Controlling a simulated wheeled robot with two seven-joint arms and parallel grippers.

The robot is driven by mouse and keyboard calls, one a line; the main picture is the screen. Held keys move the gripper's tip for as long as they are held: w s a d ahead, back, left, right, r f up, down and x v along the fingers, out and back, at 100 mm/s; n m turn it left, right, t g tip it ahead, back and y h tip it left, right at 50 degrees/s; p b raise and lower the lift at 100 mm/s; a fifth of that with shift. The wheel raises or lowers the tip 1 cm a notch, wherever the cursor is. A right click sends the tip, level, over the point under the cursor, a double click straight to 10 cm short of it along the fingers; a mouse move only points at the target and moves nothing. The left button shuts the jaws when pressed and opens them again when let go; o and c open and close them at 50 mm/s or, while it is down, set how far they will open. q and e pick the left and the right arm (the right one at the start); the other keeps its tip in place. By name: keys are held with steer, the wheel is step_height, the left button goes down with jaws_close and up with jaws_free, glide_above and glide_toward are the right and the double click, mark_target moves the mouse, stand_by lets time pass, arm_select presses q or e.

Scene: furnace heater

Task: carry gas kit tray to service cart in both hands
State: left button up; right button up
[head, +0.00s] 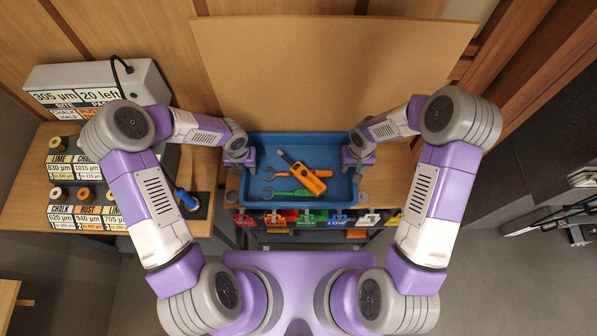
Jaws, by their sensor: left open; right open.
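A blue tray (300,201) rests on the wooden bench, seen from above in the head view. In it lie an orange tool (310,181) with a grey tip, a green tool (292,193) and grey ring-ended pieces. My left gripper (240,166) is at the tray's left side wall, and my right gripper (357,164) is at its right side wall. Both are open. The arms partly hide the tray's sides, and I cannot tell whether the fingers touch the walls. I cannot make out a service cart for sure.
A rack with labelled spools (82,190) and a grey box (95,83) stand at the left. A tan board (325,60) rises behind the tray. Coloured labelled bins (308,218) sit below the tray's front edge. Grey floor (480,280) is open at the right.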

arm_select(q)
jaws_close()
arm_select(e)
jaws_close()
arm_select(q)
steer(key=shift+r, duration=0.1)
arm_select(e)
steer(key=shift+w+r, duration=0.1)
stand_by(0.9)
